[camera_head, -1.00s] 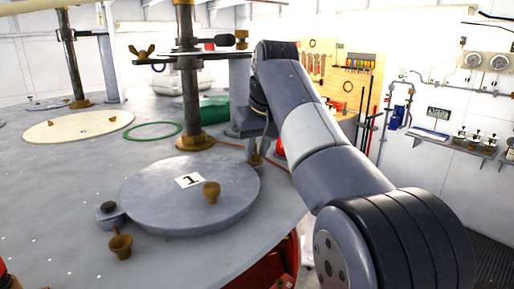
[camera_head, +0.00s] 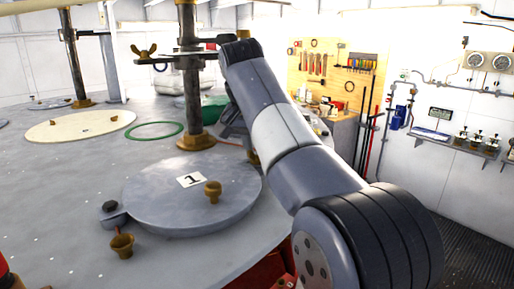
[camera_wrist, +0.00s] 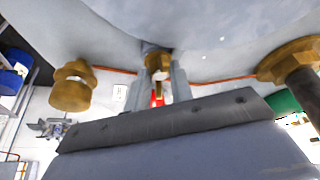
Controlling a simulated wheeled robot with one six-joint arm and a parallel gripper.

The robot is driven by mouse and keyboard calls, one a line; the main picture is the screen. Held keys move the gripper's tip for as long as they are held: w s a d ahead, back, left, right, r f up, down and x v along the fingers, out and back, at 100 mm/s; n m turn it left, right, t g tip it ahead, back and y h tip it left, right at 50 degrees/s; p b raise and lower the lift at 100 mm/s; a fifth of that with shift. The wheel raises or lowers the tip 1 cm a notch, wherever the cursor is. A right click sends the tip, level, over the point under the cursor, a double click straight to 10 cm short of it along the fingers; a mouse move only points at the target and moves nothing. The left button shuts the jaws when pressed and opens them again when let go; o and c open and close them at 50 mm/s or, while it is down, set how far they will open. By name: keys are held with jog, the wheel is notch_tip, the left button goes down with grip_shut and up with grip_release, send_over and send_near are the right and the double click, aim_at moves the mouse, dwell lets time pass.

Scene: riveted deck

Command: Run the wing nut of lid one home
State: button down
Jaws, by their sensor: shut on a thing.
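Lid one (camera_head: 160,205) is a round grey disc marked "1", lying on the deck in the head view, with a brass knob (camera_head: 212,191) on it. My gripper (camera_wrist: 160,72) is shut on a small brass piece, the wing nut (camera_wrist: 157,76), in the wrist view. Its shape is mostly hidden between the fingers, so how far down it sits cannot be told. In the head view my arm reaches past the lid's right side, and it hides the fingertips and nut.
A dark post (camera_head: 190,90) on a brass foot rises behind the lid and carries a cross bracket with another wing nut (camera_head: 145,52). A green ring (camera_head: 154,131) and cream lid (camera_head: 80,126) lie farther back.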

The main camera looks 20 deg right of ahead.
jog(key=shift+w+a+r+m+h, duration=0.1)
jog(key=shift+m+h, duration=0.3)
jog(key=shift+m, duration=0.8)
jog(key=shift+g, duration=0.3)
jog(key=c, duration=1.3)
grip_release()
jog(key=shift+o, duration=0.2)
jog(key=shift+r, duration=0.1)
jog(key=v, duration=0.5)
jog(key=shift+s+a+f, duration=0.2)
jog(key=shift+s+a, duration=0.05)
jog(key=shift+a, duration=0.1)
jog(key=s+a, duration=0.7)
jog(key=s, duration=0.1)
jog(key=shift+a, duration=0.4)
jog(key=shift+w, duration=0.15)
